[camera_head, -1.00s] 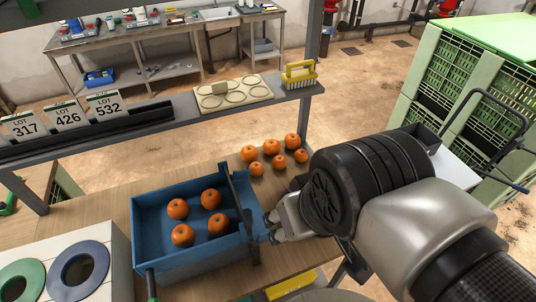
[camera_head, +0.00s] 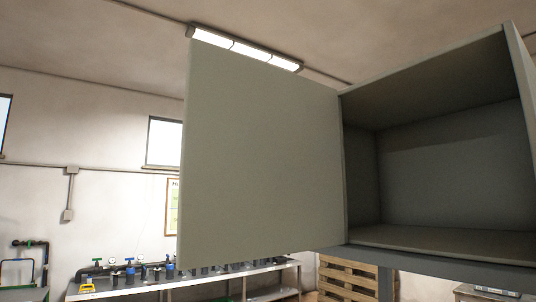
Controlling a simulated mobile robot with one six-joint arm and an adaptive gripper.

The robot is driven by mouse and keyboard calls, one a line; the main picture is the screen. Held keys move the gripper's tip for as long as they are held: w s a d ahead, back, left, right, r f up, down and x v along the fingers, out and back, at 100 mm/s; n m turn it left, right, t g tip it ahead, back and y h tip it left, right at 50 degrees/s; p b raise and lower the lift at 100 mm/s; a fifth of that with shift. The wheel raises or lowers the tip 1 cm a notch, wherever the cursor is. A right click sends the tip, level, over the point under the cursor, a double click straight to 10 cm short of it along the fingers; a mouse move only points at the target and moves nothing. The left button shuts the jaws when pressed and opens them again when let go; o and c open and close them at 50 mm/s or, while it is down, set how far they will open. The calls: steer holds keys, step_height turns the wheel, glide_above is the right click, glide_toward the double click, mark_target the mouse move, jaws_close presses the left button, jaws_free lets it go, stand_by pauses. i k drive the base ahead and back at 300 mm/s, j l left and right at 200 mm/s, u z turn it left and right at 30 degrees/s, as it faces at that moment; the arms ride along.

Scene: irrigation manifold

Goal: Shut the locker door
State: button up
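The locker door (camera_head: 262,150) is a flat grey-green panel in the middle of the head view. It stands wide open, swung out to the left of the locker. Its right edge meets the left side of the locker opening. The locker (camera_head: 455,165) is a grey box at the right, and its inside looks empty. My gripper and arm are not in view.
Behind and below the door, a long bench (camera_head: 185,288) carries several valves and pipes. A wooden pallet (camera_head: 345,280) stands below the locker. A ceiling lamp (camera_head: 245,48) hangs above. A pipe stand (camera_head: 30,262) is at the far left.

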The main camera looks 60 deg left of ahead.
mark_target(260, 169)
steer(key=k+j, duration=0.1)
steer(key=j, duration=0.45)
steer(key=k+j, duration=0.1)
steer(key=j, duration=1)
steer(key=k+j, duration=0.15)
steer(key=j, duration=0.45)
steer(key=k+j, duration=0.1)
steer(key=j, duration=0.45)
steer(key=u, duration=0.05)
